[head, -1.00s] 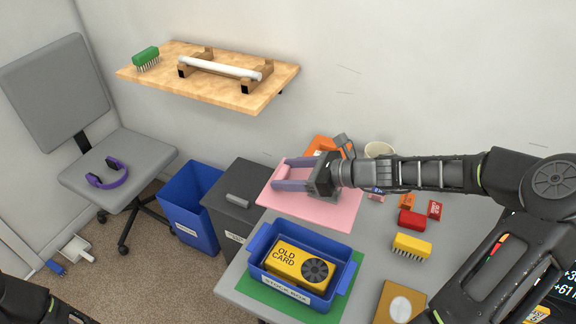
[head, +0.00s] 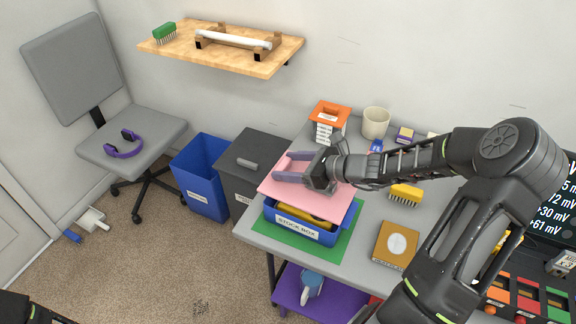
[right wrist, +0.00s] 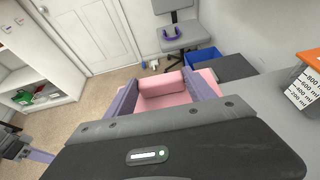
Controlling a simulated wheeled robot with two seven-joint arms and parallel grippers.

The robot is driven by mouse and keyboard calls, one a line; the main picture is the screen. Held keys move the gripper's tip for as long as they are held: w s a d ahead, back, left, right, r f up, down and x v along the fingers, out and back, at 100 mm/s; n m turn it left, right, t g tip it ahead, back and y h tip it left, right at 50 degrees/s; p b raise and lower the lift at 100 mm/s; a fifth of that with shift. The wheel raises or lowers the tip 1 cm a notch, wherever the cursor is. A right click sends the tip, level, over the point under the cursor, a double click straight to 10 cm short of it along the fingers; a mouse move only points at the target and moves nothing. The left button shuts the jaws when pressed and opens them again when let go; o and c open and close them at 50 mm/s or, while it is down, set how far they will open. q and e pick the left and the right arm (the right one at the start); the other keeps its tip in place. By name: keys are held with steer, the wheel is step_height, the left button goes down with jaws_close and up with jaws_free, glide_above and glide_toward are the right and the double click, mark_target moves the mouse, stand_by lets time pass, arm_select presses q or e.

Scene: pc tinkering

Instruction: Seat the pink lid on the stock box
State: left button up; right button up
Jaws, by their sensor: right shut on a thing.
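The pink lid (head: 328,208) is a flat plate with a raised pink handle, which shows between my fingers in the right wrist view (right wrist: 161,86). My right gripper (head: 290,172) is shut on that handle and holds the lid over the blue stock box (head: 328,238). The lid covers the back of the box opening. The front of the opening shows, with part of the yellow old card (head: 300,215) inside. I cannot tell whether lid and box touch. The box stands on a green mat (head: 346,246).
A dark lidded bin (head: 252,150) and a blue bin (head: 200,190) stand left of the grey table (head: 262,232).

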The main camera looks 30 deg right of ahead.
steer(key=shift+r, duration=0.1)
steer(key=shift+f+b, duration=1.05)
steer(key=shift+f, duration=0.75)
steer(key=shift+f+b, duration=0.8)
steer(key=shift+f, duration=0.25)
steer(key=o, duration=1.4)
steer(key=shift+o, duration=0.5)
steer(key=o, duration=0.5)
